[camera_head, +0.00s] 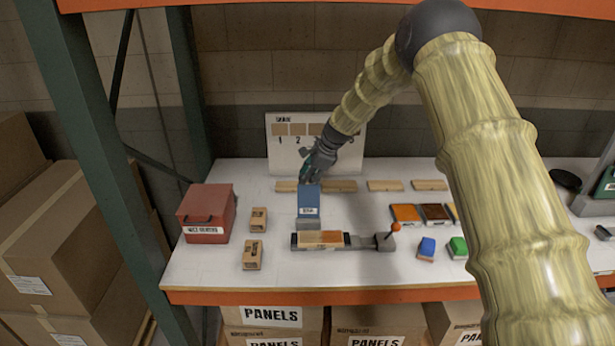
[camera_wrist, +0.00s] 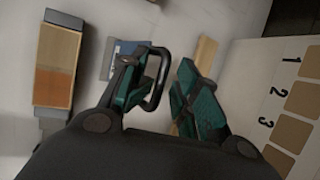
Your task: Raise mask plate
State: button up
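The blue plate with a white label (camera_head: 309,199), which seems to be the mask plate, stands behind a wooden panel on the shelf. Part of it shows in the wrist view (camera_wrist: 122,47), partly hidden by a finger. A dark loop-shaped handle (camera_wrist: 162,78) shows between my fingers, close to the left one; I cannot tell whether they touch. My gripper (camera_head: 309,174) is at the blue plate's top edge. In the wrist view my gripper (camera_wrist: 165,92) has its green-padded fingers apart, with a gap at the right finger.
The tan and orange panel (camera_head: 320,238) lies on a grey track with an orange-knobbed lever (camera_head: 391,234). A red box (camera_head: 206,214) and wooden blocks (camera_head: 252,254) stand left. Blue (camera_head: 427,248) and green (camera_head: 458,246) blocks lie right. A numbered board (camera_head: 290,155) stands behind.

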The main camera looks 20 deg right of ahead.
jog(key=shift+d+r, duration=0.1)
jog(key=shift+d, duration=0.1)
jog(key=v, duration=1.1)
jog(key=shift+s+r, duration=0.15)
jog(key=shift+r, duration=0.15)
